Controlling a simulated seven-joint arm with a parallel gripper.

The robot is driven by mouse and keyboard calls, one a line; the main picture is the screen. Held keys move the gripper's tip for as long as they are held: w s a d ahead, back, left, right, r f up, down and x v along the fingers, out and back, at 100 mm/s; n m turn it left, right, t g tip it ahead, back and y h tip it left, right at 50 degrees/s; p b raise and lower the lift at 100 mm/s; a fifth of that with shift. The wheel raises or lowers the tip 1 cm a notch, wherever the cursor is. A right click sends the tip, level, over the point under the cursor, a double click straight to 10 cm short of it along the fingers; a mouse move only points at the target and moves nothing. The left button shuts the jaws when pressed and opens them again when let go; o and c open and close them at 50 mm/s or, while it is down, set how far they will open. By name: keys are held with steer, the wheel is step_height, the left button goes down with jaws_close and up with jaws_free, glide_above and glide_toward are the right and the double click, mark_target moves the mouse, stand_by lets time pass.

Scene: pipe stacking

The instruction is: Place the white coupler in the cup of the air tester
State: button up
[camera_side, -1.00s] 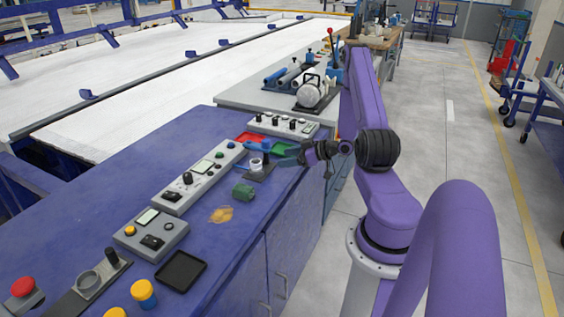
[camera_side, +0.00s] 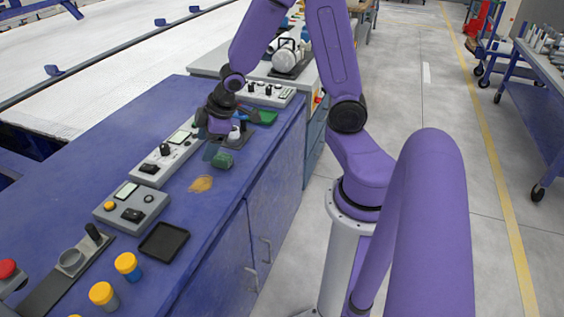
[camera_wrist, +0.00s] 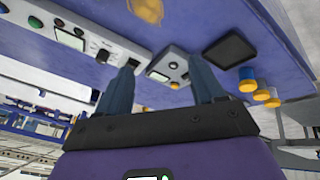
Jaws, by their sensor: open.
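A small white part (camera_side: 234,132), likely the white coupler, shows just right of my gripper in the side view. It sits by a dark plate and is partly hidden. My gripper (camera_side: 212,150) hangs tilted over the bench beside it, left of a green fitting (camera_side: 222,160). In the wrist view my gripper (camera_wrist: 162,75) has its two blue-grey fingers wide apart with nothing between them.
Grey control panels (camera_side: 168,152) line the bench. A black tray (camera_side: 164,241) and yellow-capped containers (camera_side: 127,265) stand near the front. A red button (camera_side: 7,269) is at the left. The bench around the tan stain (camera_side: 201,184) is clear.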

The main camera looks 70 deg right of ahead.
steer(key=s+a+r+n+g, duration=0.1)
steer(key=s+a+r, duration=0.1)
steer(key=s, duration=0.6)
steer(key=s+a+r+n+g, duration=0.1)
steer(key=s+a+r+g, duration=0.1)
steer(key=s+a, duration=0.2)
steer(key=s+a+r+n+g, duration=0.2)
steer(key=s+a+r, duration=0.1)
steer(key=s, duration=0.8)
steer(key=shift+s, duration=0.35)
steer(key=shift+a+r, duration=0.1)
